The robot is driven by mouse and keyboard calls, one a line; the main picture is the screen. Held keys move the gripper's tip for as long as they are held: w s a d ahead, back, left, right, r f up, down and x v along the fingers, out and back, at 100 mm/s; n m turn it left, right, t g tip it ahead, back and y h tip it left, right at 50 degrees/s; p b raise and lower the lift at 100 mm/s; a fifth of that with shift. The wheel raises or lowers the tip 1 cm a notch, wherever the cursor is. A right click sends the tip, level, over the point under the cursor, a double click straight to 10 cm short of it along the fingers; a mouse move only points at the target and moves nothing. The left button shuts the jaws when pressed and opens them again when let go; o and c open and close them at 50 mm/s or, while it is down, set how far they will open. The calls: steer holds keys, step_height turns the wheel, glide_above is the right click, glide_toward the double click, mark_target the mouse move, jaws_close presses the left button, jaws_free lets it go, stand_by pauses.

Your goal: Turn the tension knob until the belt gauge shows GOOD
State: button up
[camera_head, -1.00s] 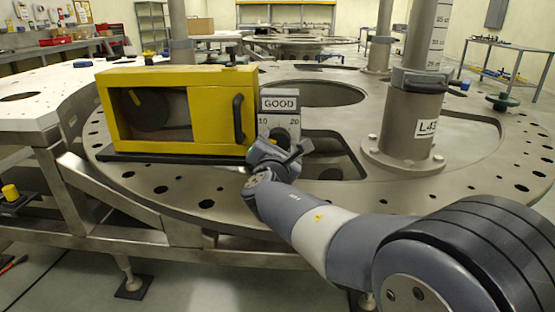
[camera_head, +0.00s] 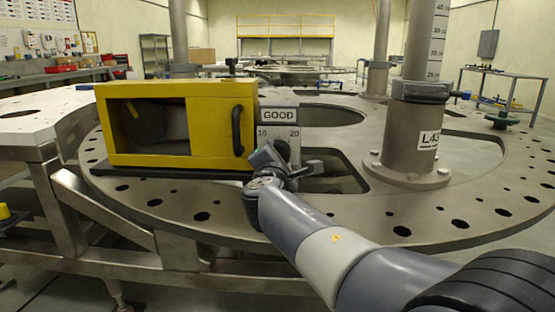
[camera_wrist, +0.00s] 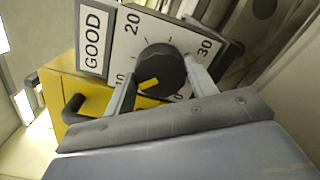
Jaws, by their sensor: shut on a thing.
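The tension knob (camera_wrist: 163,66) is a dark round knob on a white dial plate (camera_wrist: 178,32) in the wrist view. Its yellow pointer (camera_wrist: 148,84) points near the 10 mark. Scale numbers 10, 20 and 30 are readable. A label reading GOOD (camera_wrist: 92,38) sits beside the dial; it also shows above the dial in the head view (camera_head: 279,115). My gripper (camera_head: 279,152) is at the dial, its two fingers on opposite sides of the knob, shut on it. In the head view the gripper hides the knob.
A yellow housing (camera_head: 217,125) with a black handle (camera_head: 237,131) stands just left of the dial on the round metal plate (camera_head: 340,225). A thick upright post labelled L43 (camera_head: 408,135) stands to the right. The plate has large openings and many holes.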

steer(key=o, duration=1)
steer(key=shift+c, duration=0.2)
steer(key=s, duration=0.7)
steer(key=s+p, duration=0.1)
steer(key=s, duration=0.3)
steer(key=shift+a+r, duration=0.1)
steer(key=shift+a, duration=0.15)
steer(key=shift+w, duration=0.1)
steer(key=w, duration=0.7)
steer(key=w+b, duration=0.1)
steer(key=w, duration=0.2)
steer(key=shift+w+d, duration=0.3)
steer(key=shift+w, duration=0.05)
steer(key=shift+p, duration=0.3)
